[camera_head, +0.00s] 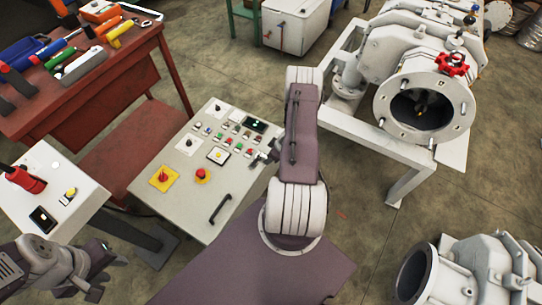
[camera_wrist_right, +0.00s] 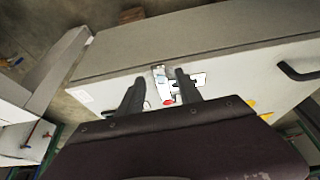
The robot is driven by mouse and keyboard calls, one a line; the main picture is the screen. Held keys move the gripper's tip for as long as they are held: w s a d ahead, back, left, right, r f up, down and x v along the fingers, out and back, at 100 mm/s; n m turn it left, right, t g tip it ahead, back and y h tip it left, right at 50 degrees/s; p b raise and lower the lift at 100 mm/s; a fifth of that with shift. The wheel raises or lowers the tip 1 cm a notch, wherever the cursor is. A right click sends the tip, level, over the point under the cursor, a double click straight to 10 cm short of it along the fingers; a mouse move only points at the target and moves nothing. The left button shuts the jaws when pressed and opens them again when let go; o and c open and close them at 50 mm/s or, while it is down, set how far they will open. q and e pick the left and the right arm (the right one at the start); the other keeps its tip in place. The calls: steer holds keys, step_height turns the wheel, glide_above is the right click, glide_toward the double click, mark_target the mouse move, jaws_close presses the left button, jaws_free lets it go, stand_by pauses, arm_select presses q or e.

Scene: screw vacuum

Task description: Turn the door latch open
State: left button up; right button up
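A small metallic latch (camera_wrist_right: 159,78) with a red tip sits on the pale grey panel (camera_wrist_right: 225,55) in the right wrist view. My right gripper (camera_wrist_right: 160,88) has its two dark fingers apart, one on each side of the latch. I cannot tell whether either finger touches it. In the head view, the right gripper (camera_head: 265,159) is at the right side of the control panel (camera_head: 150,205), partly covered by my arm. The latch cannot be made out there. My left gripper (camera_head: 106,276) is at the lower left, away from the panel; its finger opening is unclear.
A black handle (camera_head: 220,208), red buttons on yellow plates and several small buttons are on the panel. A red workbench (camera_head: 120,62) with tools stands at upper left, a smaller console (camera_head: 92,190) at left. A flanged vacuum chamber (camera_head: 382,103) stands at right.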

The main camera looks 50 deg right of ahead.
steer(key=shift+r, duration=0.1)
steer(key=a+p+v, duration=0.1)
steer(key=p+v, duration=0.2)
steer(key=v, duration=0.5)
steer(key=shift+s+d+r, duration=0.25)
steer(key=shift+d+r, duration=0.15)
steer(key=shift+d, duration=0.15)
